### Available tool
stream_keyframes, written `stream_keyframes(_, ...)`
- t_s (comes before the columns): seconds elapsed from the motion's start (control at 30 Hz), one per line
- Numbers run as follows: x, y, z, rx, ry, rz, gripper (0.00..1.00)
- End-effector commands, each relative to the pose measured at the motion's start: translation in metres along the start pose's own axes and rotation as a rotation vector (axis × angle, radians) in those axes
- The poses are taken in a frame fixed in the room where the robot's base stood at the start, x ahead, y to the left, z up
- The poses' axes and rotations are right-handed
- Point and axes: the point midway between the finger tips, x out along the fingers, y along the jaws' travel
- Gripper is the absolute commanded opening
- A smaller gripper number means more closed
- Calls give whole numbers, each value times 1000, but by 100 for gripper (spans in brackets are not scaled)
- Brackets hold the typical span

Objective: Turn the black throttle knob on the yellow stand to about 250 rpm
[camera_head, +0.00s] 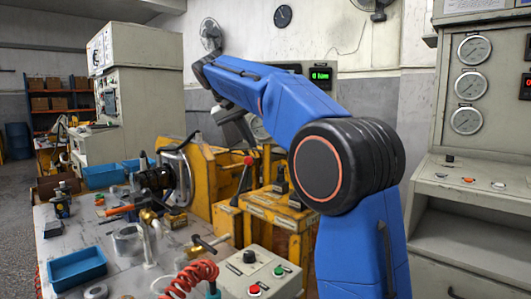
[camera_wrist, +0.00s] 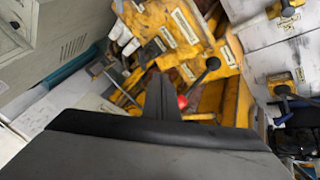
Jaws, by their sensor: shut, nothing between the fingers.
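The yellow stand (camera_head: 275,212) is in the middle of the head view, partly behind my blue arm. An upright black knob (camera_head: 280,185) stands on its top; a red-tipped lever (camera_head: 248,160) rises to its left. In the wrist view, yellow machinery (camera_wrist: 190,25) fills the upper middle, with a black ball-ended handle (camera_wrist: 212,63) and a red ball (camera_wrist: 182,102) partly behind my gripper. I cannot tell which black handle there is the throttle knob. My gripper (camera_wrist: 160,85) is shut and empty, above the machinery and apart from the knob in the head view.
A green-lit display (camera_head: 320,76) on the back wall reads about 0 rpm, too small to be sure. A grey control box (camera_head: 258,272) and coiled red hose (camera_head: 190,278) are in front. A blue tray (camera_head: 77,268) lies left. A gauge cabinet (camera_head: 470,150) stands right.

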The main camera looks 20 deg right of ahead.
Motion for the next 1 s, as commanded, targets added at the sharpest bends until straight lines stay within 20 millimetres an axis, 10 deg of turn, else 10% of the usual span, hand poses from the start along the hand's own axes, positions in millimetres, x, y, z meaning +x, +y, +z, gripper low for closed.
stream_keyframes(0.57,95,1,1,-1,-2,1,0)
stream_keyframes(1.0,118,32,4,-1,0,-1,0)
